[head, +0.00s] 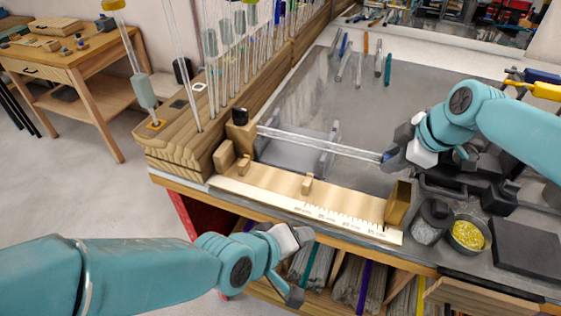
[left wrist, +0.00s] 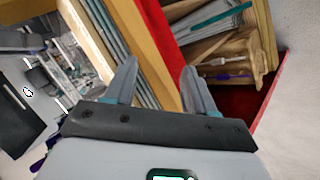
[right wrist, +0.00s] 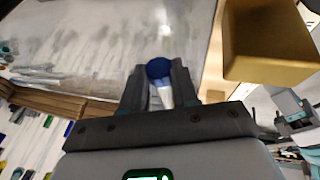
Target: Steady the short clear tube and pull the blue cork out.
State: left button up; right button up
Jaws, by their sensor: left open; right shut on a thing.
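My right gripper (head: 392,156) is shut on the short clear tube, above the grey bench top. In the right wrist view, the clear tube (right wrist: 166,97) sits between the fingers, with the round blue cork (right wrist: 158,68) at its end near the fingertips. A small spot of the blue cork (head: 387,157) also shows at the gripper in the head view. The rest of the tube is hidden by the fingers and palm. My left gripper (head: 298,266) is open and empty, in front of the bench edge and well apart from the tube. Its fingers are spread in the left wrist view (left wrist: 160,85).
Long clear rods (head: 310,143) lie across a grey stand (head: 331,145), ending near my right gripper. A wooden ruler board (head: 270,196) lies along the front edge. A wooden rack (head: 190,125) of upright rods stands left. Dishes (head: 468,235) stand at the right.

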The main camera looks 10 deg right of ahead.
pick_arm(q)
notch_tip(320, 180, up, 5)
jog(key=d, duration=0.2)
jog(key=n+t+h, duration=0.2)
jog(key=n+t, duration=0.3)
jog(key=n, duration=0.3)
send_near(308, 144)
jog(key=x, duration=0.9)
jog(key=shift+w, duration=0.1)
grip_shut()
